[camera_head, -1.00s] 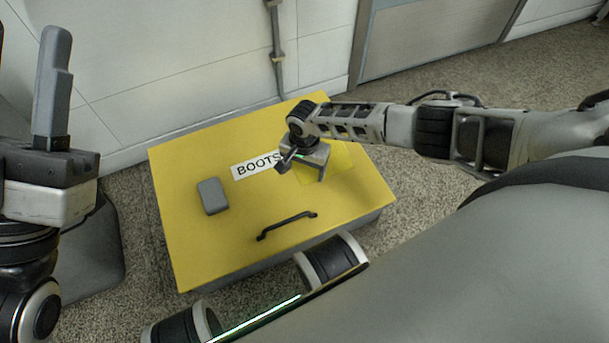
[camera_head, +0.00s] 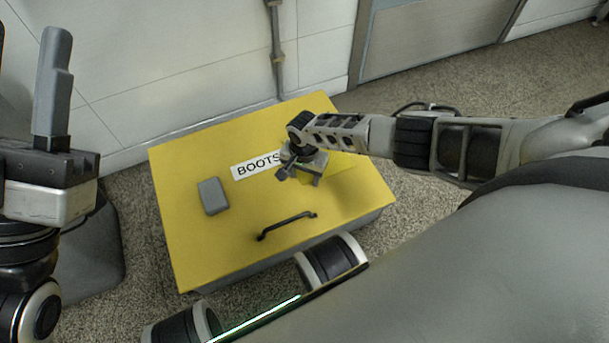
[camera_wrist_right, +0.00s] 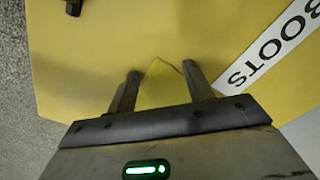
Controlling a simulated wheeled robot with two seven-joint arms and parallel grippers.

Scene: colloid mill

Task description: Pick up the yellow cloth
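The yellow cloth (camera_head: 346,171) lies on the yellow lid of the box, close to it in colour. In the right wrist view the cloth (camera_wrist_right: 163,86) shows as a pointed piece between my fingers. My right gripper (camera_head: 300,174) is low over the lid beside the BOOTS label. In the wrist view the right gripper's fingers (camera_wrist_right: 164,82) are apart, one on each side of the cloth; I cannot tell whether they touch it. Part of the cloth is hidden by the gripper. My left gripper (camera_head: 28,60) is at the far left, fingers apart and empty, away from the box.
The yellow box (camera_head: 190,240) stands on the speckled floor by the white wall. Its lid carries a BOOTS label (camera_head: 252,166), a grey block (camera_head: 212,196) and a dark handle (camera_head: 287,225). A grey pipe (camera_head: 276,50) runs down the wall behind.

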